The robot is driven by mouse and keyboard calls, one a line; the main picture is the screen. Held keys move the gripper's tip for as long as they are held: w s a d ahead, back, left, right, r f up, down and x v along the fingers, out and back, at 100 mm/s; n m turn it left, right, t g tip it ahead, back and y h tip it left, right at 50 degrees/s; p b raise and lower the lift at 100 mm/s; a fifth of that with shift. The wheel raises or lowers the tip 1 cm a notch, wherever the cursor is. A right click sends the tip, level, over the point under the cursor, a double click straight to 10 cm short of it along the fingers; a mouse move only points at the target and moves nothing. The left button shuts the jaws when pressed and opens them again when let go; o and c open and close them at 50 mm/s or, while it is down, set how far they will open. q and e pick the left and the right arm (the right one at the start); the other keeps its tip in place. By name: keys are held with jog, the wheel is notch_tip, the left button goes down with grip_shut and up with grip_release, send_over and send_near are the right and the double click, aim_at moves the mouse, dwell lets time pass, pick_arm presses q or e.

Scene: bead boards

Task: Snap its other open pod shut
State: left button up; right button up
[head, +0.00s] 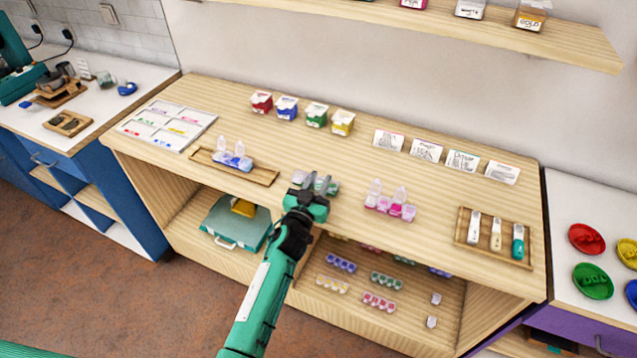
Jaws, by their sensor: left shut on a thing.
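My left gripper (308,192) reaches in from below to the middle of the wooden counter (260,200). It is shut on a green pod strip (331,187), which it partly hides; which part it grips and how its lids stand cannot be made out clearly. To its right stands a pink pod strip (383,207) with two clear lids standing up. To its left, a blue pod strip (233,163) with two raised lids sits on a wooden tray (262,177). My right gripper is not in view.
Behind stand several small colored boxes (316,114) and white cards (425,150). A tray with tools (497,237) is at right, a white sectioned tray (165,127) at left. More pod strips (378,301) lie on the shelf below. The counter between the strips is clear.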

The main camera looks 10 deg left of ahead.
pick_arm(q)
jog(key=o, duration=1)
jog(key=shift+s, duration=0.1)
jog(key=b+v, duration=0.2)
jog(key=v, duration=1.1)
jog(key=shift+s+a, duration=0.15)
jog(key=shift+s, duration=0.15)
jog(key=shift+f, duration=0.1)
jog(key=shift+c, duration=0.3)
